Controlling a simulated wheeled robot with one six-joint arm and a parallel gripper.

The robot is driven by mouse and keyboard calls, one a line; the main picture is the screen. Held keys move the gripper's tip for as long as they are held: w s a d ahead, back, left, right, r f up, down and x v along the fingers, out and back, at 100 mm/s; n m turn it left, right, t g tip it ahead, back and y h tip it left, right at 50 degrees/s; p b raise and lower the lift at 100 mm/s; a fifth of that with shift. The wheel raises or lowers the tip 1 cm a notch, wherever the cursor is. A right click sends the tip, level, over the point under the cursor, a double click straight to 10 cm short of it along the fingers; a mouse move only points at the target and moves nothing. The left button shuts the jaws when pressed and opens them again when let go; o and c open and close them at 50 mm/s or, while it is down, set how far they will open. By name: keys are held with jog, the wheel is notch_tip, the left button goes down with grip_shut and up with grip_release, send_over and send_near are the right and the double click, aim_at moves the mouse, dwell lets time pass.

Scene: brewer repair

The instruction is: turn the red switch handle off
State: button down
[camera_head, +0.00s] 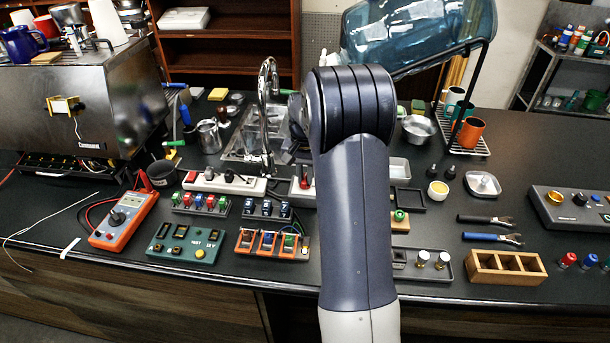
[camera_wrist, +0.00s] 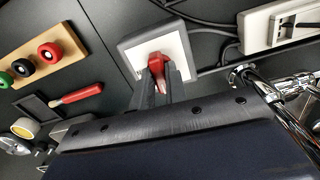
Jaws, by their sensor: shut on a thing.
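The red switch handle (camera_wrist: 158,68) stands on a square white switch plate (camera_wrist: 128,50) in the wrist view. My gripper (camera_wrist: 158,80) is shut on the red handle, with a dark finger on each side of it. The handle's lower part is hidden between the fingers. In the head view a small red piece (camera_head: 306,182) shows on a pale box beside my arm, and my arm covers the gripper there.
A white power strip (camera_wrist: 270,25) with cables lies right of the switch in the wrist view. A chrome tap (camera_head: 267,110) stands left of my arm. A wooden block with round knobs (camera_wrist: 48,58) and a red-handled tool (camera_wrist: 78,95) lie to the left.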

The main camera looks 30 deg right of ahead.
aim_at(305, 178)
jog(key=shift+n, duration=0.4)
jog(key=c, duration=1.4)
grip_release()
jog(key=shift+c, duration=0.2)
notch_tip(305, 178, up, 11)
jog(key=b, duration=0.1)
jog(key=shift+f, duration=0.15)
notch_tip(305, 178, down, 11)
jog(key=shift+r+p, duration=0.1)
jog(key=shift+p, duration=0.4)
